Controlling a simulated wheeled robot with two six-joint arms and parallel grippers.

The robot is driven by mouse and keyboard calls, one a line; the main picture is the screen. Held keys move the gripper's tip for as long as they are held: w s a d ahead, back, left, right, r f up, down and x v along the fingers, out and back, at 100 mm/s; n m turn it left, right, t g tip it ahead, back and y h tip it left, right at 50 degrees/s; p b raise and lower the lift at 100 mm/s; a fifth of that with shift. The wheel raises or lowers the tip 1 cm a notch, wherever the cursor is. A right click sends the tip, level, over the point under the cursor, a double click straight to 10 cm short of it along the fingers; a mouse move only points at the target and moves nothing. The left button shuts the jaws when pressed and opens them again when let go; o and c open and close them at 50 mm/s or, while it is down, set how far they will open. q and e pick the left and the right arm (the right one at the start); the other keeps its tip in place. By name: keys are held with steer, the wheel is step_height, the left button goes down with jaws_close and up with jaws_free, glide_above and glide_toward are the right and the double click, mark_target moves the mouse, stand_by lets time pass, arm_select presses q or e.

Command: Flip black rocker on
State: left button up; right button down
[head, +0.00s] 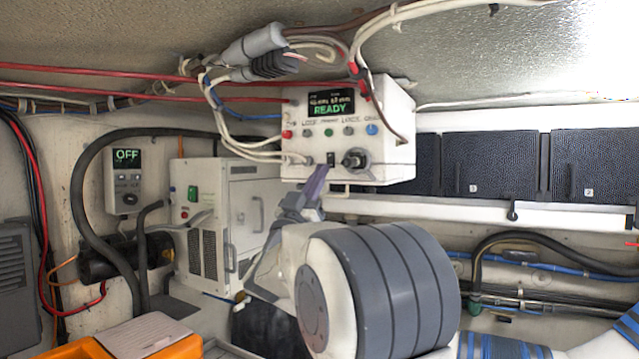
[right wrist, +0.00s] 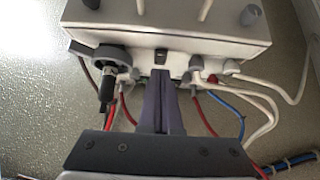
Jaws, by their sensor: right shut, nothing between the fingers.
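The black rocker (head: 331,158) is a small switch low on the front of a white control box (head: 400,120), whose screen reads READY. In the right wrist view the rocker (right wrist: 161,55) shows dark on the box, just beyond the fingertips. My right gripper (head: 321,169) is shut and empty, its purple-grey fingers pointing up at the rocker from just below. In the right wrist view the fingertips (right wrist: 160,76) are together and lined up with the rocker; I cannot tell whether they touch it. The rocker's tilt is too small to read. My left gripper is not in view.
A black rotary knob (head: 355,158) sits just right of the rocker. Colored buttons (head: 329,132) line the box above it. Cables (head: 235,140) hang at the box's left. A white unit with an OFF display (head: 126,157) is at the left. Black cabinet doors (head: 490,165) stand right.

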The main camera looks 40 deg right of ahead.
arm_select(q)
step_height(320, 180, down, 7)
steer(key=b, duration=0.6)
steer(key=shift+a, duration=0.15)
arm_select(e)
steer(key=v, duration=1.1)
steer(key=shift+d+f, duration=0.2)
steer(key=shift+f, duration=0.3)
steer(key=shift+w, duration=0.1)
